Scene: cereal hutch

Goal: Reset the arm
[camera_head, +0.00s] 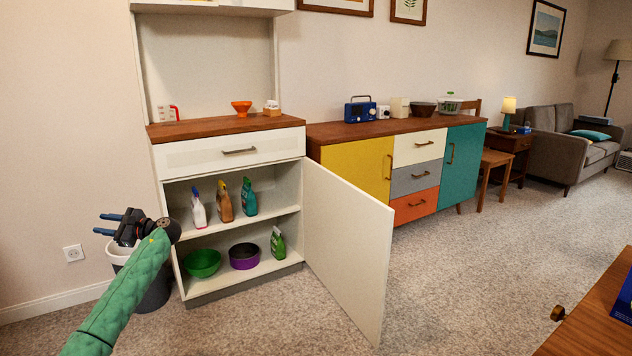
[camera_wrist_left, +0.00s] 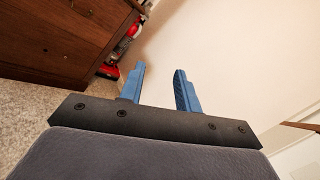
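My left arm comes in from the lower left of the head view in a green sleeve. My left gripper (camera_head: 107,224) is at the left of the white hutch, in front of the bare wall and above a bin. Its two blue fingers are apart with nothing between them. In the left wrist view the gripper (camera_wrist_left: 159,88) also shows open and empty, with a pale wall beyond the fingers. My right gripper is in neither view.
The hutch door (camera_head: 345,245) stands wide open to the right. Inside are several bottles, a green bowl (camera_head: 202,263) and a purple bowl (camera_head: 244,256). A bin (camera_head: 150,290) stands left of the hutch. A wooden surface (camera_head: 600,325) is at the lower right. The carpet between is clear.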

